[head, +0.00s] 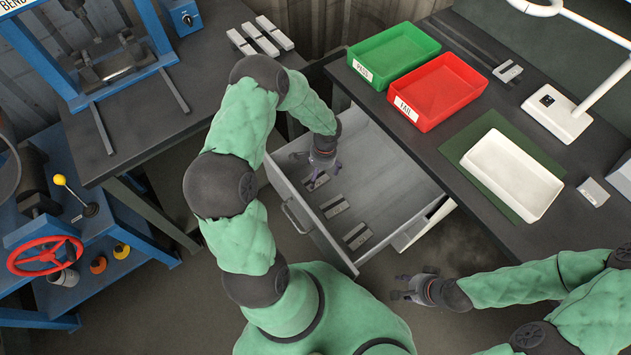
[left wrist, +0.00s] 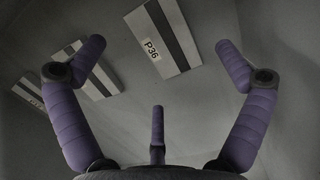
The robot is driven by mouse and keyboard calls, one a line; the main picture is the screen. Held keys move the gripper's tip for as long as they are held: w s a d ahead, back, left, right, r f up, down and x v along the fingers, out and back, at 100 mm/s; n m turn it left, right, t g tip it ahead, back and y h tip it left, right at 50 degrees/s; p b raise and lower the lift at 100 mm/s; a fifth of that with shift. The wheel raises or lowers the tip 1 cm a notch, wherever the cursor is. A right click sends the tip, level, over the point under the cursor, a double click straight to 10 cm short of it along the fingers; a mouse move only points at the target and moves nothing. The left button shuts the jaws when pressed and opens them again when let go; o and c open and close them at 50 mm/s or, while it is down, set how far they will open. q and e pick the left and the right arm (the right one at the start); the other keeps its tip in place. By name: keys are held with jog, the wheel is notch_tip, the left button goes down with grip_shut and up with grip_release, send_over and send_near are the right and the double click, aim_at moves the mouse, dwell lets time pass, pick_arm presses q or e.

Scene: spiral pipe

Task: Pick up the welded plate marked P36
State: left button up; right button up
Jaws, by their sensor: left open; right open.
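The welded plate marked P36 (left wrist: 155,48) lies flat on the drawer floor, pale with a dark lengthwise band and a white label. In the left wrist view it is ahead of and between the spread purple fingers of my left gripper (left wrist: 160,68), apart from them. My right gripper (head: 403,289) is open and empty, outside the drawer's front right corner.
A green tray (head: 394,52), red tray (head: 438,90) and white tray (head: 512,174) stand on the bench to the right.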

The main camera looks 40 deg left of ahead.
aim_at(318, 182)
pick_arm(q)
jog(key=f, duration=0.1)
jog(key=f+b, duration=0.1)
jog(key=f, duration=0.2)
jog(key=shift+s+f+b, duration=0.1)
jog(key=shift+s+b, duration=0.25)
jog(key=shift+b, duration=0.05)
jog(key=c, duration=1.7)
notch_tip(318, 182, up, 10)
jog(key=p, duration=0.4)
